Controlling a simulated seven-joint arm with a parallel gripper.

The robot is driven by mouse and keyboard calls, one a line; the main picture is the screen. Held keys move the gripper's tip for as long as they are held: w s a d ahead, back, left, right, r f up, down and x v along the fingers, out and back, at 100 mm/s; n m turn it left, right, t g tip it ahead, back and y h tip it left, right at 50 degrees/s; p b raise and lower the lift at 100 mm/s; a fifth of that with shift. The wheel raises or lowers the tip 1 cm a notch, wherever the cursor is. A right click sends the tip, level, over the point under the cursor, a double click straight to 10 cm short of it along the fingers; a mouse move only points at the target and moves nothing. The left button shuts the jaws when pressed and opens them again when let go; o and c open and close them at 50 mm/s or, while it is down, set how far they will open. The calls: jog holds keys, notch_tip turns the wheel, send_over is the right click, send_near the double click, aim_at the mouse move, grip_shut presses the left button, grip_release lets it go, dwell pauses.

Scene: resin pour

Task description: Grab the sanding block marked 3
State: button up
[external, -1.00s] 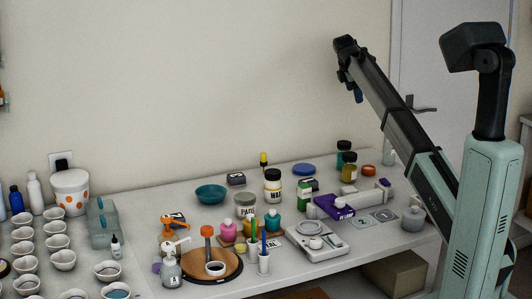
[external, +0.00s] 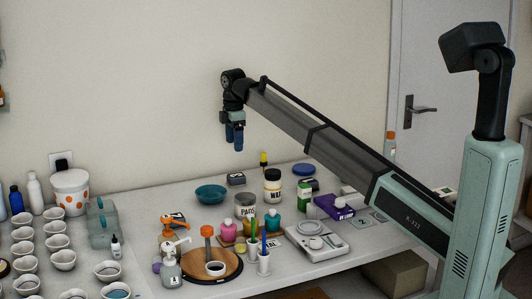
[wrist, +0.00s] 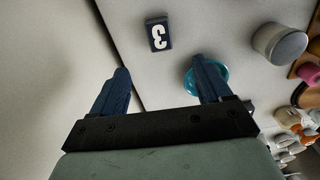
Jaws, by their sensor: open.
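The sanding block marked 3 is a small dark block (wrist: 158,34) with a white 3 on top, in the upper middle of the wrist view. In the external view the dark block (external: 236,180) lies at the back of the table, beside the teal bowl; its number is too small to read there. My gripper (external: 234,146) hangs above the back of the table, above the block, fingers pointing down. In the wrist view my gripper (wrist: 160,68) is open and empty, with the block beyond the fingertips, not between them.
The teal bowl (external: 211,194) sits close to the block; in the wrist view the right finger partly covers the bowl (wrist: 219,74). A yellow-capped bottle (external: 264,160) and a black-lidded jar (external: 272,186) stand to the right. The wall is close behind.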

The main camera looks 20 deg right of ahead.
aim_at(236, 175)
jog(key=f, duration=1.3)
jog(key=shift+d+f, duration=0.2)
jog(key=c, duration=1.1)
